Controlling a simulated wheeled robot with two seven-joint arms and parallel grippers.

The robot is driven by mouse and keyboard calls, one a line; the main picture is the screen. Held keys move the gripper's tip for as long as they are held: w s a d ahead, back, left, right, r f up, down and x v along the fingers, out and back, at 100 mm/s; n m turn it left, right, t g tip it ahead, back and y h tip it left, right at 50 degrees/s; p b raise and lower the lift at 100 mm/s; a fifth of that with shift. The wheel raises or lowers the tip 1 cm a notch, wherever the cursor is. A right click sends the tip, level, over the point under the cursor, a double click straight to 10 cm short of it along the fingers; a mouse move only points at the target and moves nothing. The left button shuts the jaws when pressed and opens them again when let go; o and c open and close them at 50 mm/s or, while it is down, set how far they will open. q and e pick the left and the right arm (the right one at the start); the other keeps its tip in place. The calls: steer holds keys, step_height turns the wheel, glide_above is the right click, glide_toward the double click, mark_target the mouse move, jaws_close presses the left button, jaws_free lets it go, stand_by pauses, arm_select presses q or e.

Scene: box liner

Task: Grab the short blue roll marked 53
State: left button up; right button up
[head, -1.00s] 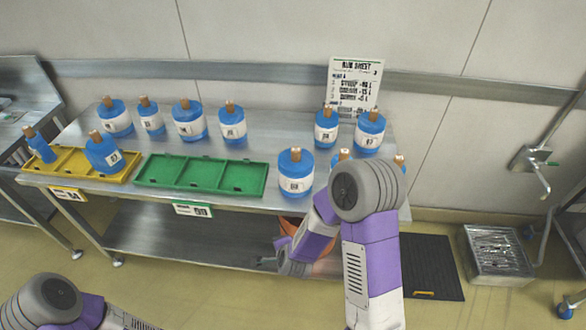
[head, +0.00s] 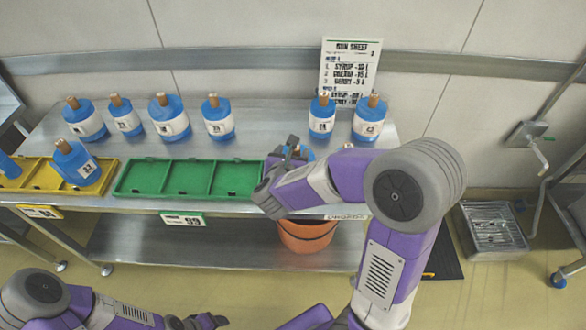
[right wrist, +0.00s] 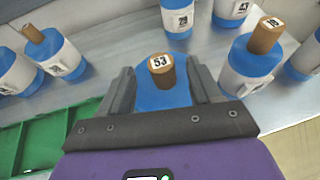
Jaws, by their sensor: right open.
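The blue roll marked 53 (right wrist: 165,98) shows in the right wrist view, with a white 53 label on top of its brown core. It stands between the two fingers of my right gripper (right wrist: 163,88), which is open around it. I cannot tell whether the fingers touch it. In the head view my right gripper (head: 287,150) is over the front right of the steel table, and my arm hides most of the roll. My left gripper (head: 207,321) is low at the bottom edge of the head view, away from the table; its jaws are unclear.
Close around the gripper stand a roll marked 10 (right wrist: 250,62) on the right and others behind. A green tray (head: 190,194) and a yellow tray (head: 108,182) lie to the left. An orange bucket (head: 307,236) is below the table edge.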

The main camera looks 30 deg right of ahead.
steer(key=x, duration=0.5)
steer(key=shift+d+b, duration=0.1)
steer(key=shift+b, duration=0.2)
jaws_close()
stand_by(1.0)
steer(key=shift+w+r, duration=0.1)
